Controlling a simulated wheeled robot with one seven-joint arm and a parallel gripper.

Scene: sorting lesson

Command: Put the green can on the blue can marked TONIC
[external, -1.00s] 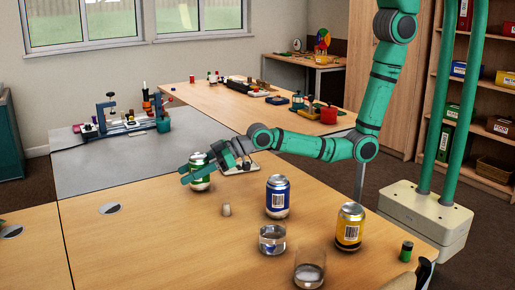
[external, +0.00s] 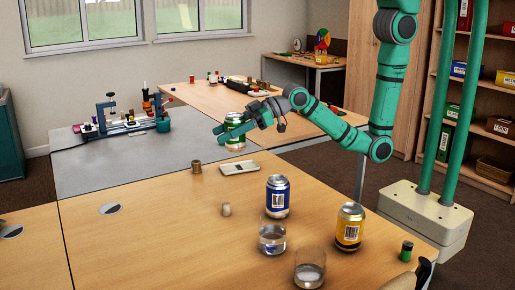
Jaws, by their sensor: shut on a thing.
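My gripper (external: 238,127) is shut on the green can (external: 235,140) and holds it upright in the air above the far part of the wooden table. The fingers cover part of the can. The blue can (external: 278,197) stands upright on the table, nearer the camera and to the right of the held can. A white label with a barcode faces the camera; I cannot read the word TONIC on it. The top of the blue can is bare.
A yellow can (external: 350,227), a glass of water (external: 272,238) and another glass (external: 309,267) stand near the blue can. A small beige piece (external: 226,209), a brown cylinder (external: 196,167) and a pale flat device (external: 240,167) are on the table.

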